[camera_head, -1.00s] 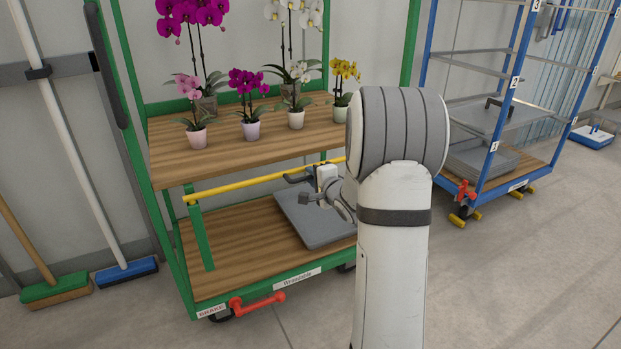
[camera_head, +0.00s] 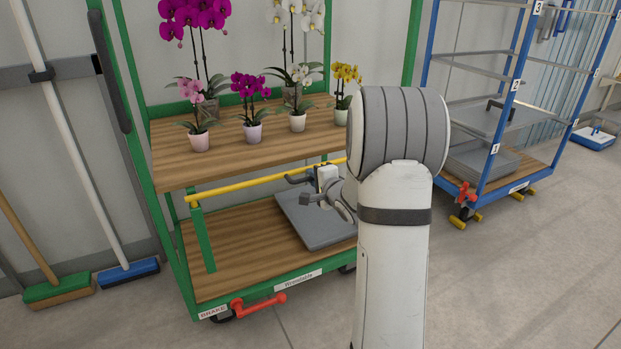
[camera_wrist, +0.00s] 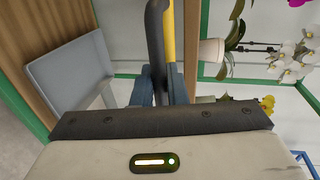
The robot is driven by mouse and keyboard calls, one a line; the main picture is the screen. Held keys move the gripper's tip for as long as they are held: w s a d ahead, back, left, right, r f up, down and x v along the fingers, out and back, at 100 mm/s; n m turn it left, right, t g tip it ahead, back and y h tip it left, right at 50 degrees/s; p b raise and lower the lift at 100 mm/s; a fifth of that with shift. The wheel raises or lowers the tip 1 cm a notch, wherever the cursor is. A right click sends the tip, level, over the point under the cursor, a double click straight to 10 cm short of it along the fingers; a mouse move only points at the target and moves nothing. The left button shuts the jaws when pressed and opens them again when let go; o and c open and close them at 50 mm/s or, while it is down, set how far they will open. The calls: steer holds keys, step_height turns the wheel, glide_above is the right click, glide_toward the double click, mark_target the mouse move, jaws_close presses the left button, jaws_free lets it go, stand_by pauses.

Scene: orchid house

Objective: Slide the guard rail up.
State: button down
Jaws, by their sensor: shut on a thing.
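The guard rail (camera_head: 236,186) is a yellow bar across the front of a green cart, just below its upper shelf. A green post (camera_head: 203,240) stands under its left end. The rail's dark grey handle (camera_wrist: 155,35) lies alongside the yellow bar in the wrist view. My gripper (camera_wrist: 157,88) is shut on this handle, with a blue-grey finger on each side. In the head view my gripper (camera_head: 314,184) is small beside the rail. My arm hides the right end of the rail there.
Potted orchids (camera_head: 254,118) stand on the upper shelf (camera_head: 220,158) above the rail. A grey tray (camera_head: 320,230) lies on the lower shelf (camera_head: 235,265). A red brake lever (camera_head: 258,305) juts from the cart's front. A blue rack (camera_head: 500,120) stands at right, brooms (camera_head: 128,272) at left.

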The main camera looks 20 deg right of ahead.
step_height(320, 180, up, 20)
steer(key=p, duration=1.8)
steer(key=shift+d+p, duration=0.25)
steer(key=shift+p, duration=0.05)
steer(key=shift+w, duration=0.1)
steer(key=c, duration=1.8)
jaws_free()
steer(key=shift+o, duration=1.2)
steer(key=shift+f, duration=0.15)
steer(key=v, duration=0.8)
steer(key=shift+p, duration=0.3)
